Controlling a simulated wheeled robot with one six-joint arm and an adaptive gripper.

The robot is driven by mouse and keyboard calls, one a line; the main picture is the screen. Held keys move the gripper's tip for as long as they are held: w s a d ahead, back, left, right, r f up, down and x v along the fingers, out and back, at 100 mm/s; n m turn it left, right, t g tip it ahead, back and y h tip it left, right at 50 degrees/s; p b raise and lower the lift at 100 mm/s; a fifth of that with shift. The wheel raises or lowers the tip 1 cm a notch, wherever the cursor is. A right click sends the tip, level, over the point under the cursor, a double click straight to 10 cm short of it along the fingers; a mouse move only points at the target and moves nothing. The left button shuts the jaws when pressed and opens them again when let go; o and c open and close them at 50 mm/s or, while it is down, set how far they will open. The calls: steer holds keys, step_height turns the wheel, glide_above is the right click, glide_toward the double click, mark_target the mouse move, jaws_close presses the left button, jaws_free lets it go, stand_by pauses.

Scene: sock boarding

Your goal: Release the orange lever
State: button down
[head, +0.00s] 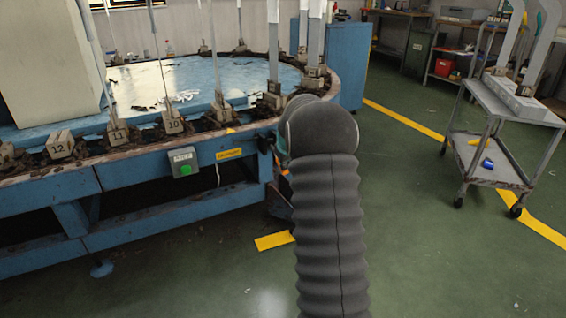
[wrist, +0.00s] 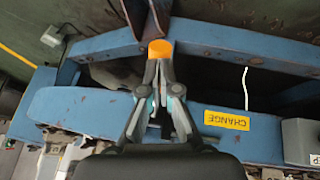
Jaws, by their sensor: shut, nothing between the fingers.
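In the head view my dark sleeved arm hides most of the gripper and lever; only a little orange (head: 284,172) shows beside the arm at the table's edge.
The round blue table (head: 135,165) carries numbered blocks with upright boards. A box with a green button (head: 185,162) and a yellow CHANGE label (wrist: 227,118) are on its side. A grey cart (head: 497,175) stands at right. Green floor between is clear.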

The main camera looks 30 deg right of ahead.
steer(key=shift+w+f, duration=0.1)
steer(key=shift+f, duration=0.6)
steer(key=s+a+r+p, duration=0.1)
steer(key=s+a+r, duration=0.1)
steer(key=s+r, duration=0.5)
steer(key=s, duration=0.4)
steer(key=shift+a+r, duration=0.2)
steer(key=shift+a, duration=0.15)
stand_by(0.4)
